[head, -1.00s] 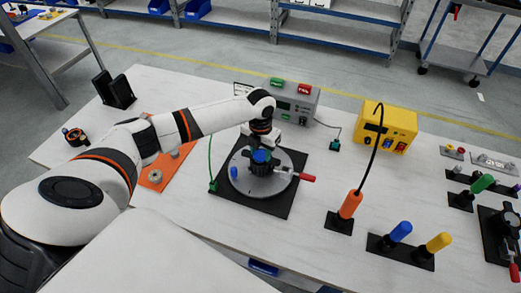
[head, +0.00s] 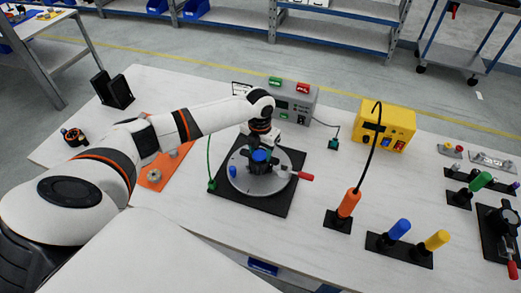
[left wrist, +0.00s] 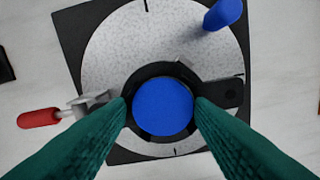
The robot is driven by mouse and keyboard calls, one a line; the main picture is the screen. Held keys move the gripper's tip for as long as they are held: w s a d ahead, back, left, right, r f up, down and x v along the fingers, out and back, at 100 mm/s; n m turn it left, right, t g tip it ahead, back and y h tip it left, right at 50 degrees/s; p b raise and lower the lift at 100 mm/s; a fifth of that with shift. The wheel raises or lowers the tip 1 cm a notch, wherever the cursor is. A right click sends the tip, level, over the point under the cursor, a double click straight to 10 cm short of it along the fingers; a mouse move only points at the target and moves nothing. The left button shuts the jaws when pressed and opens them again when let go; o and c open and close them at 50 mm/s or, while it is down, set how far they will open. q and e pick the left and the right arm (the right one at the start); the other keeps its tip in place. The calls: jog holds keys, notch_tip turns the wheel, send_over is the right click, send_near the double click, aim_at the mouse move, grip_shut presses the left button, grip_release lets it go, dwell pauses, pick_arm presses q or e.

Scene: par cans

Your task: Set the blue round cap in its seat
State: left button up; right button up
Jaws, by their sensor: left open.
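The blue round cap (head: 260,156) sits inside a black ring-shaped holder (left wrist: 146,134) on the grey round plate (head: 245,184). In the left wrist view the cap (left wrist: 163,107) looks flat and centred in the ring. Whether it is fully down cannot be told. My right gripper is not in view.
A toggle clamp with a red handle (head: 305,176) stands at the plate's right, and a blue peg (head: 234,172) at its left. Behind is a grey box with green and red buttons (head: 290,101). An orange-handled tool (head: 349,203) stands to the right.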

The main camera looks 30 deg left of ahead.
pick_arm(q)
jog(key=o, duration=0.5)
jog(key=shift+s+f, duration=0.2)
jog(key=shift+s, duration=0.05)
jog(key=shift+a, duration=0.25)
jog(key=shift+w+r, duration=0.1)
jog(key=shift+r, duration=0.2)
notch_tip(320, 180, up, 12)
jog(key=shift+f+b, duration=0.1)
jog(key=shift+b, duration=1.05)
